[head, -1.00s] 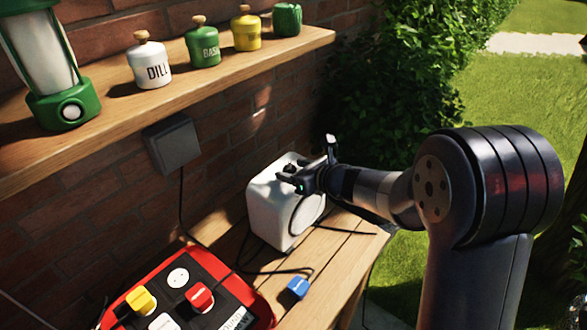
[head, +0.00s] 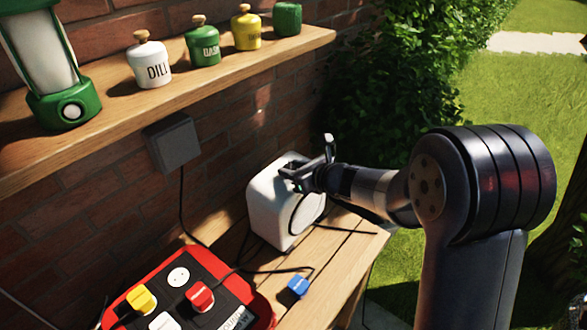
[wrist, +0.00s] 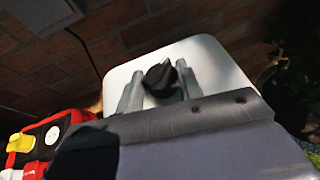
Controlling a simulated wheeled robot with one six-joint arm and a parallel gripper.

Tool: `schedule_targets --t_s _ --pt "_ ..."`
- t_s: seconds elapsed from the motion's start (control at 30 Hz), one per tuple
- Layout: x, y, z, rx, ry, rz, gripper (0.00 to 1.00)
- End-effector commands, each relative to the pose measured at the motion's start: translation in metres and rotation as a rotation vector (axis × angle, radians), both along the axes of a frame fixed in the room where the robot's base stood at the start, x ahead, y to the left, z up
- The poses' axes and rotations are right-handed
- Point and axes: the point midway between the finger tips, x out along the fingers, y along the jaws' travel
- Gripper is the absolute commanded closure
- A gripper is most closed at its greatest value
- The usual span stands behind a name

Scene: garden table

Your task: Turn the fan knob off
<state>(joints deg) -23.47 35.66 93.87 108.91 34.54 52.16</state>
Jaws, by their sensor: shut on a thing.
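The fan is a white box with rounded edges (head: 268,212), standing on the wooden table with its round front partly behind my arm. Its light top face (wrist: 212,60) fills the middle of the wrist view. The black fan knob (wrist: 161,77) stands on that top face. My gripper (head: 308,163) is over the fan's top, its fingers on either side of the knob. In the wrist view my gripper (wrist: 160,86) is shut on the knob, which looks tilted between the two grey fingers. In the head view the knob is hard to make out behind the fingers.
A red and black power strip (head: 255,302) with coloured plugs lies at the front left. A blue plug (head: 298,287) lies right of it among black cables. A shelf (head: 220,75) with a lantern (head: 62,105) and several jars runs above. A hedge (head: 390,90) is behind.

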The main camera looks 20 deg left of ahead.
Motion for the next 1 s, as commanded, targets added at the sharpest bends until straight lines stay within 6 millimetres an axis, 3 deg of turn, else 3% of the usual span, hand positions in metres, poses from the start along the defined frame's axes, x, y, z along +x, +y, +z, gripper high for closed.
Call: schedule_targets --t_s 0.37,1.0 --pt "0.003 -0.002 0.003 -0.001 0.002 0.111 0.88" --pt "0.010 -0.002 0.001 -0.001 0.001 0.675 0.88"
